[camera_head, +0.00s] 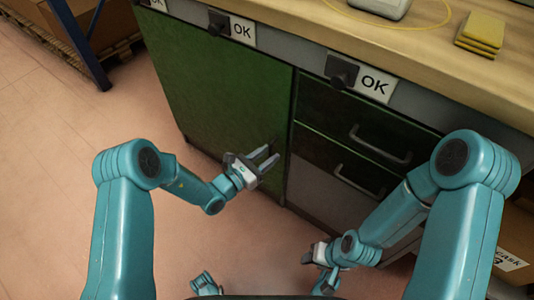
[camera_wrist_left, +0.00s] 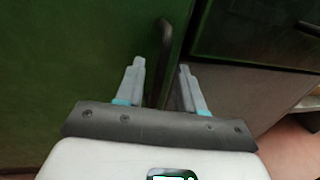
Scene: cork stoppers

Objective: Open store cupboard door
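The green store cupboard door (camera_head: 205,85) is the large panel under the workbench, left of the drawers, and it looks shut. In the left wrist view the door (camera_wrist_left: 75,60) fills the left side. Its dark upright handle (camera_wrist_left: 166,40) stands near the door's right edge, its lower part between my left fingers. My left gripper (camera_head: 268,156) is open at the door's right side; its fingers (camera_wrist_left: 160,66) are apart, with the handle between them. I cannot tell whether they touch it. My right gripper (camera_head: 312,254) is low at the lower middle; its fingers are unclear.
Two drawers with grey handles (camera_head: 380,146) are right of the door. A wooden worktop (camera_head: 350,30) runs above, with yellow pads (camera_head: 482,32) on it. OK labels (camera_head: 375,83) are on the bench's front. A blue rack post (camera_head: 82,45) stands at the upper left. The floor left is clear.

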